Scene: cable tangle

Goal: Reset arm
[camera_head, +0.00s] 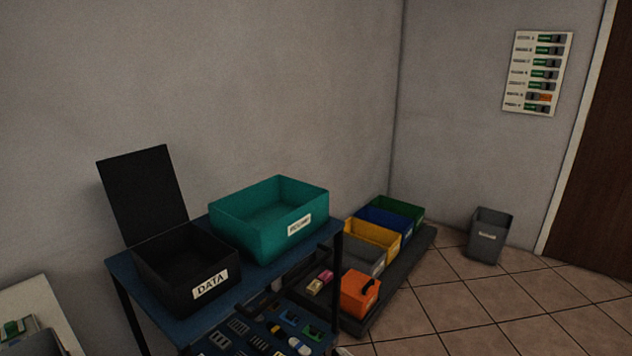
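No gripper and no arm of mine shows in the head view, so the state of either one is hidden from me. A blue table (127,270) carries an open black box (165,276) labelled DATA, with its lid (145,192) standing up at the back. Beside it on the table is an open teal bin (242,237) with a white label that is too blurred to read surely. Both look empty from here.
Small connector-like parts lie on a dark surface (262,318) in front. Yellow, blue, green, grey and orange bins (372,240) stand low on a dark platform (425,250). A grey waste bin (487,240) stands on open tiled floor near a brown door (595,170).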

